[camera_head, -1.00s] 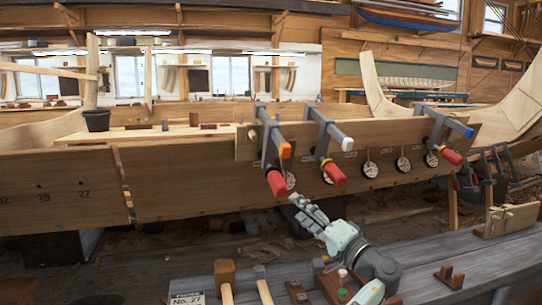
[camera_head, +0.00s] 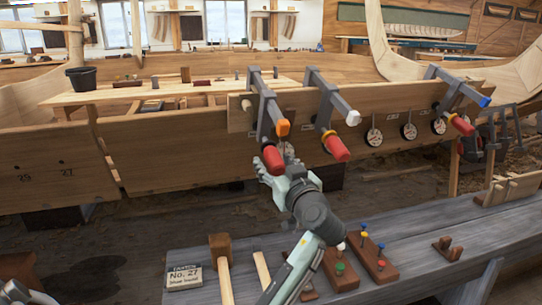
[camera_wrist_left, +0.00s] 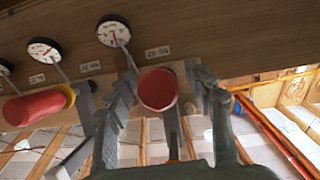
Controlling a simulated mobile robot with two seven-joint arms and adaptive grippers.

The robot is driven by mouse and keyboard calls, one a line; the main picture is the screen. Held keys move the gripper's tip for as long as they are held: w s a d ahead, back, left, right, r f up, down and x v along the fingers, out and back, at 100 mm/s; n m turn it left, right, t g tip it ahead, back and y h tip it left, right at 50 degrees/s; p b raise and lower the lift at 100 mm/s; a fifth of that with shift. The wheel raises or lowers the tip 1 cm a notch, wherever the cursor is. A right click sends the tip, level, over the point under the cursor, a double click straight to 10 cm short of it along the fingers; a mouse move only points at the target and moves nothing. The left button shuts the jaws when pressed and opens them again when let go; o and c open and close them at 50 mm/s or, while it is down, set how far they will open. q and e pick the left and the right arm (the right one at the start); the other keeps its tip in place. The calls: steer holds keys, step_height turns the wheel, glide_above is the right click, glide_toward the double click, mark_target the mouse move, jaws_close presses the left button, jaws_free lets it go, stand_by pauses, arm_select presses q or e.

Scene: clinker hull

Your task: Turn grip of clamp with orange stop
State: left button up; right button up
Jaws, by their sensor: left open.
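The clamp with the orange stop (camera_head: 283,127) hangs over the top plank of the hull, the leftmost of three clamps. Its red grip (camera_head: 273,159) points down towards me. My left gripper (camera_head: 270,172) is right at this grip, with its arm rising from the bottom of the head view. In the left wrist view the round end of the red grip (camera_wrist_left: 158,90) lies between the two spread fingers (camera_wrist_left: 162,97), with gaps at both sides. The fingers are open. My right gripper is not in view.
A white-stop clamp (camera_head: 352,118) with a red grip (camera_head: 335,146) is close to the right; a blue-stop clamp (camera_head: 485,102) is farther right. Dial gauges (camera_head: 374,137) line the plank. A grey bench (camera_head: 420,262) with a mallet (camera_head: 220,250) and peg blocks (camera_head: 375,260) lies below.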

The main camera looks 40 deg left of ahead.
arm_select(q)
steer(key=shift+x, duration=1.45)
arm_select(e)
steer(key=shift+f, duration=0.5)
arm_select(q)
steer(key=c, duration=1.2)
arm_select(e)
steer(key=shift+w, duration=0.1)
